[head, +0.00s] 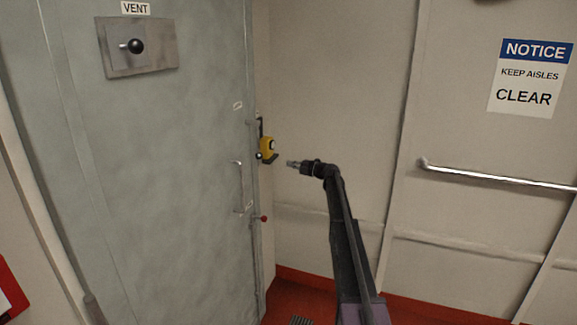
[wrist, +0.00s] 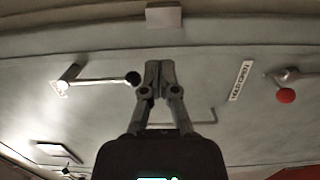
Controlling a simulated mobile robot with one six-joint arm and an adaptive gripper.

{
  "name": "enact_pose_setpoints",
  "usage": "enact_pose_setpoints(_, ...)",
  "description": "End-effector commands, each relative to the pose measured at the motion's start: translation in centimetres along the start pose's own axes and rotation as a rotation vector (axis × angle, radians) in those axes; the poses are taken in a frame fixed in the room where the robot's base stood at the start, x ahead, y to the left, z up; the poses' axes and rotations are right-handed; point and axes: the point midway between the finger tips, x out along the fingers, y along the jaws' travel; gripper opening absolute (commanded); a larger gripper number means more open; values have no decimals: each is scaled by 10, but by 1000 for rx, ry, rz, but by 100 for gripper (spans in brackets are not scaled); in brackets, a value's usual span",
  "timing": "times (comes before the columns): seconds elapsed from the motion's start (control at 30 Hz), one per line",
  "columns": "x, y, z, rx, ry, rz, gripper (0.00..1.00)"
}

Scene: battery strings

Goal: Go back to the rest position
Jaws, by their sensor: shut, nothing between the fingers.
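My gripper (head: 291,163) points left toward the edge of the grey door (head: 160,180) in the head view. It is shut and empty, apart from the yellow device (head: 268,146) just to its left. In the wrist view my gripper (wrist: 159,70) has its fingers together, with the grey panel surface behind them. A lever with a black ball (wrist: 132,78) shows to the left of the fingers there, and a red ball (wrist: 286,96) to the right. In the head view the red knob (head: 263,218) sits low at the door edge.
The door has a pull handle (head: 239,187) and a VENT plate with a black knob (head: 135,46). A metal rail (head: 500,180) runs along the right wall below a NOTICE sign (head: 530,78). The wall behind my arm is bare. Red floor (head: 285,295) shows below.

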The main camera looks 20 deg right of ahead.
Motion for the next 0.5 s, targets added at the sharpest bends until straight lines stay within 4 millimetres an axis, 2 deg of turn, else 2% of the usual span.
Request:
enact_pose_setpoints(0.27,0,0,-1,1,-3,2,0)
enact_pose_setpoints(0.5,2,12,-11,27,-86,51,0)
